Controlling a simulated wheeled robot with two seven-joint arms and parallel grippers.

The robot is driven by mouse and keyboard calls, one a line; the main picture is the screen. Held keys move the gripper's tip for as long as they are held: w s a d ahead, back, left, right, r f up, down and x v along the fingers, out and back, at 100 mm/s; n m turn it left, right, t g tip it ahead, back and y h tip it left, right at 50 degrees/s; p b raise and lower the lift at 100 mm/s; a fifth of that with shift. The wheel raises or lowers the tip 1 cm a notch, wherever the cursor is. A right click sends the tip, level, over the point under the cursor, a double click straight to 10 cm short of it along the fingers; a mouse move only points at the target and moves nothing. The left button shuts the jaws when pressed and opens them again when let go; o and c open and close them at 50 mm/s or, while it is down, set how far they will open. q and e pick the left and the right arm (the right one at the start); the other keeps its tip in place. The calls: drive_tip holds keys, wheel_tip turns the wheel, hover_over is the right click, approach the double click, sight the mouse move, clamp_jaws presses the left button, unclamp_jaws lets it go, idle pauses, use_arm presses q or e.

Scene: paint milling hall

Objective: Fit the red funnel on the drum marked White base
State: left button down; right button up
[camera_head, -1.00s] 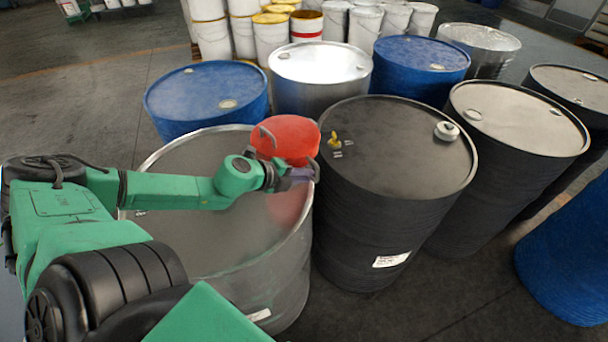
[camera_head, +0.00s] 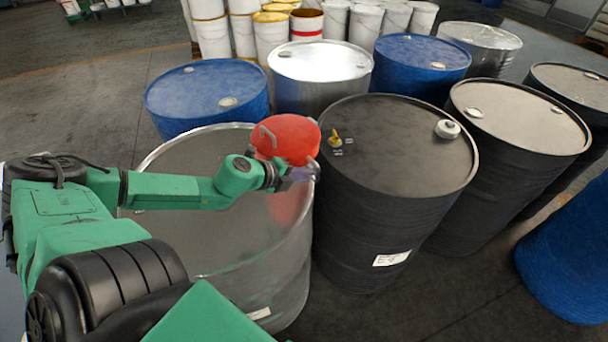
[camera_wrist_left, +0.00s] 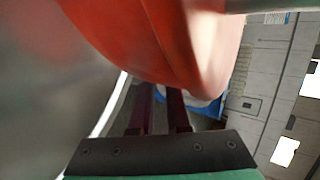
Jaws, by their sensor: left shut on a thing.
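The red funnel (camera_head: 287,138) is held over the far right rim of the open-looking silver drum (camera_head: 222,250). My left gripper (camera_head: 298,174) is shut on the funnel at its near right side. In the left wrist view the funnel (camera_wrist_left: 150,40) fills the upper middle, above the dark fingers (camera_wrist_left: 160,112). A dark drum (camera_head: 395,205) stands just right of the funnel, with a yellow fitting (camera_head: 335,139) and a white cap (camera_head: 447,129) on its lid. Its white label (camera_head: 391,258) is too small to read, so I cannot tell which drum is White base. My right gripper is out of view.
Blue drums (camera_head: 205,95) (camera_head: 420,65) and another silver drum (camera_head: 320,65) stand behind. More dark drums (camera_head: 518,118) stand to the right, close together. A blue drum (camera_head: 570,255) is at the right edge. White buckets (camera_head: 272,38) are stacked at the back. Floor at left is clear.

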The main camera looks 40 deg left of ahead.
use_arm(q)
drive_tip(key=shift+f+b, duration=0.65)
drive_tip(key=shift+f, duration=0.1)
drive_tip(key=c, duration=0.8)
unclamp_jaws()
drive_tip(key=p+v, duration=0.4)
drive_tip(key=p, duration=0.1)
drive_tip(key=shift+w+r, duration=0.2)
drive_tip(key=shift+r, duration=0.1)
drive_tip(key=p+v, duration=0.2)
drive_tip(key=v, duration=0.1)
drive_tip(key=p+v, duration=0.3)
drive_tip(key=v, duration=0.1)
drive_tip(key=p+v, duration=0.2)
drive_tip(key=v, duration=0.1)
drive_tip(key=shift+s+a+f+p, duration=0.1)
drive_tip(key=shift+s+a+p, duration=0.05)
drive_tip(key=shift+s+p, duration=0.25)
